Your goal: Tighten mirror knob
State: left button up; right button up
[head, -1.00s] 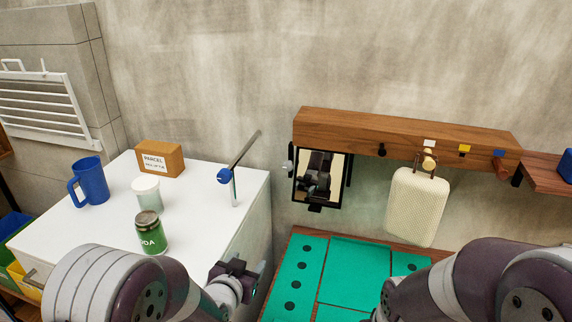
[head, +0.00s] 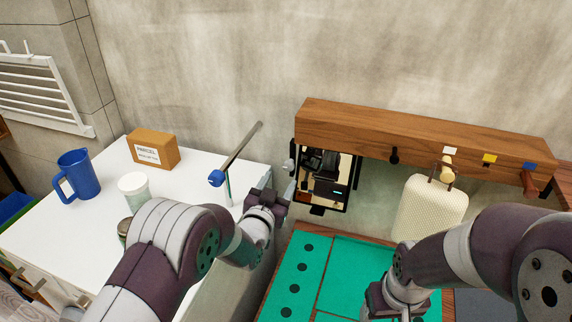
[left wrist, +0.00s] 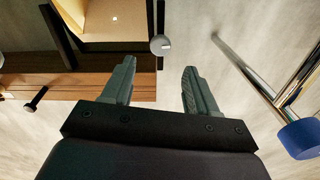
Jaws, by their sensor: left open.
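The black-framed mirror (head: 348,187) hangs under the left end of the wooden rail. Its small pale round knob (head: 289,165) is on the frame's left side. In the left wrist view the knob (left wrist: 160,45) lies ahead of my fingers, roughly between the tips, and the mirror frame (left wrist: 157,18) is beside it. My left gripper (head: 284,190) is open and empty, just below and in front of the knob; its spread fingers (left wrist: 160,68) show no contact. My right gripper (head: 385,306) is low over the green mat; its fingers are not clear.
A metal rod with a blue knob (head: 216,178) stands left of my left gripper. The white cabinet top (head: 75,225) holds a blue mug (head: 79,176), white cup (head: 134,186) and parcel box (head: 154,150). A cream bag (head: 430,210) hangs from the wooden rail (head: 420,140).

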aim_at(288, 169)
pick_arm(q)
jog(key=x, duration=0.4)
jog(key=p+x, duration=0.1)
jog(key=x, duration=0.1)
jog(key=shift+f, duration=0.3)
jog(key=shift+w, duration=0.15)
jog(key=shift+r, duration=0.2)
jog(key=shift+f, duration=0.1)
jog(key=shift+c, duration=1.3)
jog(key=c, duration=0.8)
jog(key=shift+f+m+b, duration=0.25)
jog(key=shift+m+b, duration=0.25)
jog(key=shift+b, duration=0.25)
jog(key=m+b, duration=0.4)
jog(key=b, duration=0.1)
jog(key=m+b, duration=0.5)
jog(key=b, duration=0.1)
jog(key=m+b, duration=0.5)
jog(key=shift+f, duration=0.25)
jog(key=shift+r+m+b, duration=0.15)
jog(key=shift+m+b, duration=1.85)
jog(key=shift+b, duration=0.1)
pick_arm(e)
jog(key=shift+w+d+f, duration=0.1)
jog(key=shift+w+f, duration=0.1)
jog(key=shift+f, duration=4.9)
jog(key=shift+w+f, duration=0.15)
jog(key=shift+f, duration=4.9)
